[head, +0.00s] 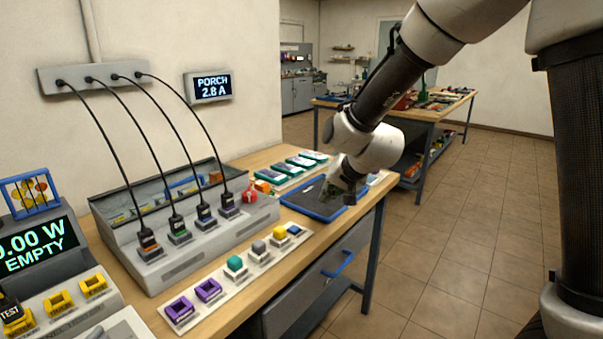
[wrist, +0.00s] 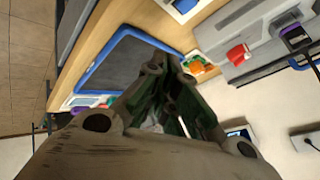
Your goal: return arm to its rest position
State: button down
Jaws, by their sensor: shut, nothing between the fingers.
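My arm reaches down from the upper right in the head view. My gripper (head: 336,194) hangs over or just above the dark mat with a blue rim (head: 312,205) at the right end of the workbench. In the wrist view my gripper (wrist: 165,80) points toward the bench, its fingers together with nothing between them. The blue-rimmed mat (wrist: 98,62) lies beside the fingers there, and its surface looks bare. Whether the fingertips touch the mat I cannot tell.
A grey charging console (head: 185,230) with several plugged black cables stands left of my gripper. A red object (head: 250,192) sits at its right end. A button strip (head: 240,275) runs along the bench front. A second table (head: 430,112) stands behind. The tiled floor at right is clear.

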jog(key=s+d+r+n+g+h, duration=0.1)
jog(key=s+d+r, duration=0.4)
jog(key=d, duration=0.3)
jog(key=s+d+r+n, duration=0.1)
jog(key=s+d+r, duration=0.35)
jog(key=d, duration=0.25)
jog(key=s+d+r+g+h, duration=0.1)
jog(key=s+d, duration=0.6)
jog(key=s, duration=0.3)
jog(key=s+d+r+g+h, duration=0.1)
jog(key=s+d+h, duration=0.1)
jog(key=s+d, duration=0.6)
jog(key=s, duration=0.3)
jog(key=shift+r, duration=0.1)
